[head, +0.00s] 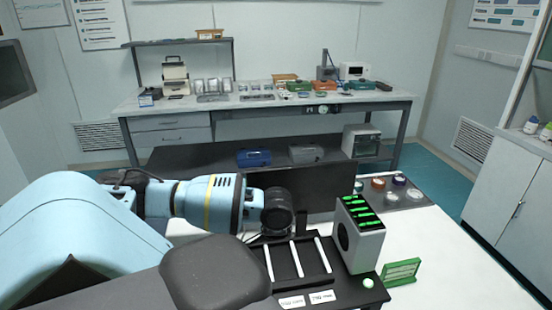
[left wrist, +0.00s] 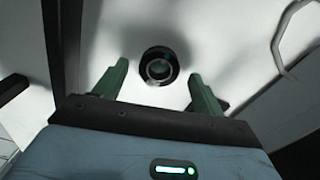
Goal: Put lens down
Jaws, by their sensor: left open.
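The lens (left wrist: 158,52), a small dark ring with a glassy centre, shows in the left wrist view on a white surface. My left gripper (left wrist: 159,70) is open, with one green finger on each side of the lens. Clear gaps show between the lens and both fingers, and nothing is gripped. I cannot tell the exact height of the fingertips above the surface. In the head view my left arm reaches in from the left, and its dark wrist end hides the fingers and the lens. My right gripper is in neither view.
A black rack with white strips (head: 296,258) stands close to my left wrist. A box with green lit bars (head: 359,234) and a small green stand (head: 402,272) are to its right. A grey tray (head: 417,205) holds several round parts. The white tabletop (head: 455,260) is clear at right.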

